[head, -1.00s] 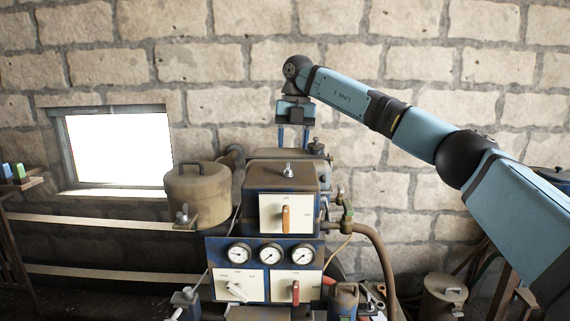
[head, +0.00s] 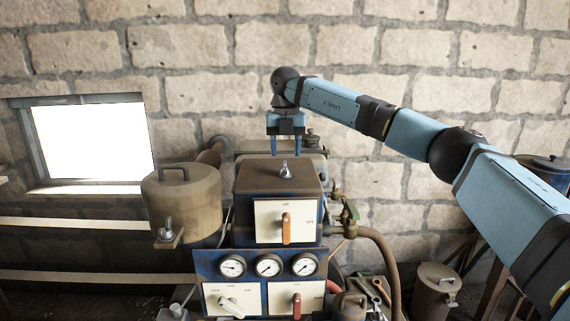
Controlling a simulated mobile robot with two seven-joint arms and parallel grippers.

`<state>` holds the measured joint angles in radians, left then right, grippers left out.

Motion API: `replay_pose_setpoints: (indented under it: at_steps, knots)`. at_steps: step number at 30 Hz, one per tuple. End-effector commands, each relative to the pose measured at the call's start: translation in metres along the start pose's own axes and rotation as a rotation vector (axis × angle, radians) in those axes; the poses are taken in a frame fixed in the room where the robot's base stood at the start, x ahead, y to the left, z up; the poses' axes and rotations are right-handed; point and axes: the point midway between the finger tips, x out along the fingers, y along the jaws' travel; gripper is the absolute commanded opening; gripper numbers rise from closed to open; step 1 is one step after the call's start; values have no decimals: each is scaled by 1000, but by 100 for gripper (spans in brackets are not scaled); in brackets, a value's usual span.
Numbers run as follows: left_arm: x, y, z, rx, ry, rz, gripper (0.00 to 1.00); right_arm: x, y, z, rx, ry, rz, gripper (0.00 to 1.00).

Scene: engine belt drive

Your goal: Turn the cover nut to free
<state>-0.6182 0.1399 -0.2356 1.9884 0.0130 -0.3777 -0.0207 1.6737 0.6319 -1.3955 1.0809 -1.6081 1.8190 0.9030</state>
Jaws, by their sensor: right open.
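The cover nut (head: 285,171) looks like a small metal wing nut, standing upright on top of the rusty brown and blue box (head: 256,178) in the middle of the machine. My right gripper (head: 285,153) points down just above the nut in the head view. Its two blue fingers are apart, with nothing between them. The fingertips end slightly above the nut's top in the picture and do not visibly touch it. How far behind or in front of it they are, I cannot tell. My left gripper is not in view.
A rusty lidded pot (head: 181,205) stands left of the box, with another wing nut (head: 167,229) on its bracket. Below are gauges (head: 268,265) and switch panels. A valve and curved pipe (head: 380,250) stand to the right. A stone wall is behind.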

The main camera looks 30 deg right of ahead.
Motion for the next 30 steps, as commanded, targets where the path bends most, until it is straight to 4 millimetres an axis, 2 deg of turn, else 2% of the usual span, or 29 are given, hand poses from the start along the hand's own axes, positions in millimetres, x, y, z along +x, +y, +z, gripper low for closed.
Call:
replay_pose_setpoints:
  at_steps: [3,9,20,23,27,30]
  knots:
    - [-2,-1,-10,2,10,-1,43,22,0,0,0,2,-1,50]
    - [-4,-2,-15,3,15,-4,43,44,0,0,0,0,0,50]
    - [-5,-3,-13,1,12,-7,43,51,0,0,0,-1,1,50]
    - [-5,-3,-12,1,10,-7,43,50,0,0,0,-1,1,32]
    - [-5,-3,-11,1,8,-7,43,50,0,0,0,-1,1,1]
    - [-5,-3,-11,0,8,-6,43,50,0,0,-1,-1,1,1]
